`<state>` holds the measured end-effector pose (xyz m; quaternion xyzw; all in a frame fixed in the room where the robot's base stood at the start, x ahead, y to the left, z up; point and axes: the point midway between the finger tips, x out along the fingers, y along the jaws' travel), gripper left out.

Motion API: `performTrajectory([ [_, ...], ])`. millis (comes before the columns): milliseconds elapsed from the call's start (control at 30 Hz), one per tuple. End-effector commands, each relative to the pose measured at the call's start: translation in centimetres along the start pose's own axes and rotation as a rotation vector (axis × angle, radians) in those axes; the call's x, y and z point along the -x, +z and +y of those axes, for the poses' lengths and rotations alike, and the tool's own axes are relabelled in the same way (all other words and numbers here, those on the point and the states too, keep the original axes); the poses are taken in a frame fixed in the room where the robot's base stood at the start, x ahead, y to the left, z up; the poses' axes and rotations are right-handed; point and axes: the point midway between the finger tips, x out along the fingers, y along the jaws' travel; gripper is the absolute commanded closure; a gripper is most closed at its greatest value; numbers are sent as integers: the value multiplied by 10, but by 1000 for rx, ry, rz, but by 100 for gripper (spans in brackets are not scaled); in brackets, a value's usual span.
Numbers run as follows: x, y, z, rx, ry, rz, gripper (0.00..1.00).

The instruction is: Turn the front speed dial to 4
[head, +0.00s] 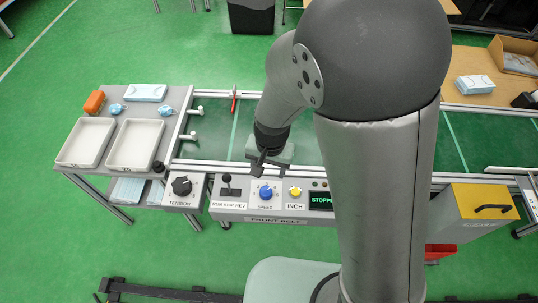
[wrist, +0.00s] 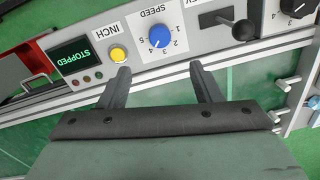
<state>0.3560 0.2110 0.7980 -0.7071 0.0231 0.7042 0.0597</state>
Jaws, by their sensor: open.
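The front speed dial is a blue knob (head: 265,192) on a white plate marked SPEED, on the front belt's control panel. It also shows in the wrist view (wrist: 159,34), upside down, with small numbers around it. I cannot tell clearly which number it points to. My gripper (head: 262,166) is open and empty, just behind and above the panel's edge. In the wrist view its two fingers (wrist: 160,70) are spread apart, with the dial beyond the gap between their tips and not touched.
A yellow INCH button (head: 295,191) and a display reading STOPPED (head: 321,200) sit right of the dial. A black RUN/STOP/REV lever (head: 227,183) and a TENSION knob (head: 182,186) sit left. White trays (head: 136,144) stand on the left table. A yellow box (head: 470,212) is at right.

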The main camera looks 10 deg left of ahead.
Motion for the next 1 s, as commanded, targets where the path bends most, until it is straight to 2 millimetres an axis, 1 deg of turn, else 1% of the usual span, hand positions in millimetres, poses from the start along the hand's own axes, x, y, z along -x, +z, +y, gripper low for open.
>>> performTrajectory([
  [33,12,0,0,0,-2,2,41],
  [100,22,0,-1,-1,-3,2,41],
  [233,35,0,0,0,-1,1,41],
  [400,40,0,0,-1,0,1,41],
  [867,40,0,0,-1,0,0,41],
  [967,46,-1,6,-1,-5,-2,41],
  [1000,52,-1,13,1,-9,-6,41],
])
